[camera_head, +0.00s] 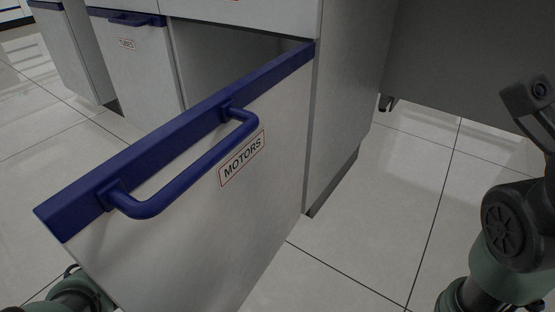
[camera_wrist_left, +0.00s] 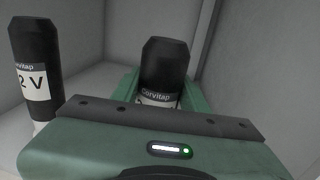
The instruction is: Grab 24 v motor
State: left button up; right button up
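The open drawer labelled MOTORS (camera_head: 242,157) has a blue handle (camera_head: 190,170); its contents are hidden in the head view. In the left wrist view, a black motor (camera_wrist_left: 165,65) stands upright between the green fingers of my left gripper (camera_wrist_left: 163,92). Its label reads "Corvitap", and the voltage below is hidden by the gripper body. I cannot tell whether the fingers press on it or stand apart. A second black motor (camera_wrist_left: 36,50) stands upright to the left, its cut-off label showing "2 V". My right gripper is out of view; only part of that arm shows at the right.
Pale drawer walls (camera_wrist_left: 100,45) enclose the motors. The cabinet side (camera_head: 345,110) rises to the right of the open drawer. Tiled floor (camera_head: 370,220) is clear between it and my right arm.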

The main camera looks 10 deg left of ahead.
pick_arm(q)
grip_shut()
jog(key=shift+r, duration=0.1)
